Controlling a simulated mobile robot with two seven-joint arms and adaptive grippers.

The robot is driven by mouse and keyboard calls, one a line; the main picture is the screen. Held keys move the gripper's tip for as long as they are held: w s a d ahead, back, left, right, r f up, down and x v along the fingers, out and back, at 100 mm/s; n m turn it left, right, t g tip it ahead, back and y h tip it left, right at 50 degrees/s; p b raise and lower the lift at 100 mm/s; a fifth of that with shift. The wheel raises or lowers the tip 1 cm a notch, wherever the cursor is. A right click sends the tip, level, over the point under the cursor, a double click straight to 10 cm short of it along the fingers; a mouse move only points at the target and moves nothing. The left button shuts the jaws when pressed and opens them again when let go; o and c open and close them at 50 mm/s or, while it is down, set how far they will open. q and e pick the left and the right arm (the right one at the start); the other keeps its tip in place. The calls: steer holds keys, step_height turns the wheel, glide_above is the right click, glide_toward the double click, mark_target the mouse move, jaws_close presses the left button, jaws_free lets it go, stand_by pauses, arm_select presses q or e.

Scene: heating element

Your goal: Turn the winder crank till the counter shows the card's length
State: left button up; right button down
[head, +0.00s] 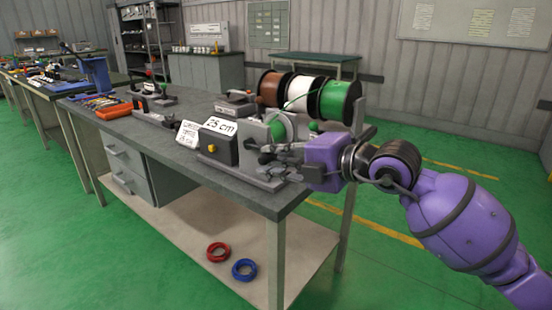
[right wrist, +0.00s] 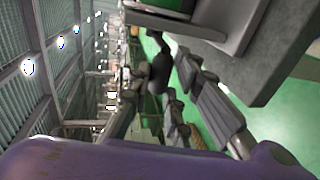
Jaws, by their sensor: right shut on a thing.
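The winder (head: 254,150) stands at the near right end of the grey workbench, with green wire (head: 281,128) on its wheel. A white card (head: 220,126) reading "25 cm" sits on top of the dark counter box (head: 218,147); the counter's number cannot be read from here. My right gripper (head: 277,164) is at the front of the winder, shut on the crank handle, which it mostly hides in the head view. In the right wrist view a dark knob (right wrist: 160,72) of the crank shows by the fingers. My left gripper is not in view.
Brown, white and green wire spools (head: 339,100) stand behind the winder. A second small card (head: 188,134) stands left of the counter. Tools and an orange tray (head: 114,111) lie farther along the bench. Red (head: 218,252) and blue (head: 244,270) coils lie on the lower shelf.

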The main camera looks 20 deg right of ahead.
steer(key=shift+r, duration=0.1)
steer(key=c, duration=1.6)
jaws_free()
steer(key=shift+a, duration=0.1)
steer(key=shift+c, duration=0.2)
steer(key=shift+s, duration=0.1)
steer(key=v, duration=1.2)
